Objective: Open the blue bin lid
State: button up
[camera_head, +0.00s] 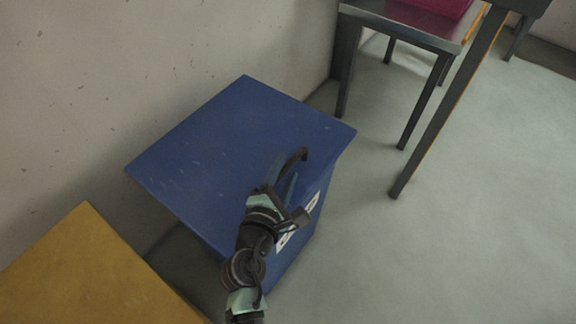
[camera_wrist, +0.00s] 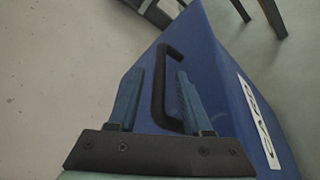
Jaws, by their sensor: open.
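The blue bin stands against the wall with its flat blue lid (camera_head: 225,140) lying closed on top. A dark handle (camera_head: 299,155) is at the lid's right edge, and it also shows in the wrist view (camera_wrist: 160,85). My gripper (camera_head: 290,186) is at the handle, coming from the front of the bin. In the wrist view my gripper (camera_wrist: 160,74) is open, with one blue finger on each side of the handle bar. Whether either finger touches the handle I cannot tell. A white label (camera_wrist: 258,118) is on the bin's side, partly covered by my arm in the head view.
A yellow bin (camera_head: 90,275) stands at the lower left, beside the blue one. A dark metal table (camera_head: 405,28) with a magenta item (camera_head: 437,5) is at the top right, its legs reaching the floor. Open grey floor (camera_head: 440,240) lies to the right.

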jog(key=shift+x, duration=1.2)
grip_shut()
dwell(0.6)
